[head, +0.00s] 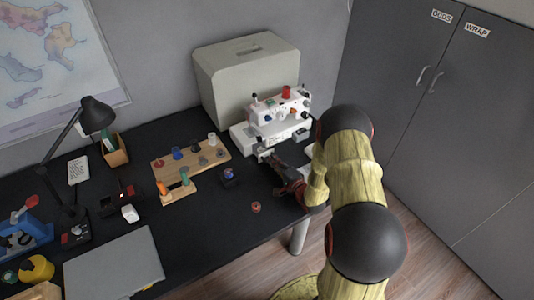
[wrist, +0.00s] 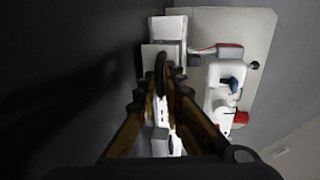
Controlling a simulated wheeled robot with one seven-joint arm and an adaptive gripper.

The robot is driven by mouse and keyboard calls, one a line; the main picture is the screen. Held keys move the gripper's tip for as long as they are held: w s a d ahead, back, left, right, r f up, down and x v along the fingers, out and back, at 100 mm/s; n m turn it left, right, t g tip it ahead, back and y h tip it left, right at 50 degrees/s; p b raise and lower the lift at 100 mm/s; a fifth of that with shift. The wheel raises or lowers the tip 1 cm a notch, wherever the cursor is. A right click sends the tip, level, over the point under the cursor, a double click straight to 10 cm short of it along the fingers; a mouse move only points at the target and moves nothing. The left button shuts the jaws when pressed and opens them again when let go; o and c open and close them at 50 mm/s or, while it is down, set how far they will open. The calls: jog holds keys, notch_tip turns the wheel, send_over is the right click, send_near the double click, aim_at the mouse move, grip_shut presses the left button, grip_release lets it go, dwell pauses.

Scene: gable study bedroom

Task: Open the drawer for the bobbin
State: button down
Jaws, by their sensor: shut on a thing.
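A white sewing machine (head: 278,108) stands on the black desk at the back, and part of it shows at the right in the wrist view (wrist: 217,100). My gripper (head: 268,156) is low at the front left of its base. In the wrist view my gripper (wrist: 167,85) is shut on a small dark piece at the white base part (wrist: 163,52), likely the drawer's pull. The fingers hide most of it, and how far the drawer is open I cannot tell. A small red bobbin (head: 256,207) lies on the desk near the front edge.
A beige case (head: 246,70) is behind the machine. Grey cabinets (head: 430,110) stand to the right. The desk around the red bobbin is clear.

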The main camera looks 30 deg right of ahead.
jog(key=s, duration=0.3)
jog(key=shift+f, duration=0.2)
jog(key=c, duration=2)
grip_release()
jog(key=shift+w, duration=0.1)
jog(key=shift+o, duration=0.2)
jog(key=shift+r, duration=0.1)
jog(key=s, duration=0.4)
jog(key=s+r, duration=0.1)
jog(key=s, duration=0.2)
jog(key=s+r, duration=0.1)
jog(key=s, duration=0.3)
jog(key=shift+s+d+r, duration=0.15)
jog(key=shift+s+d, duration=0.05)
jog(key=shift+s, duration=0.15)
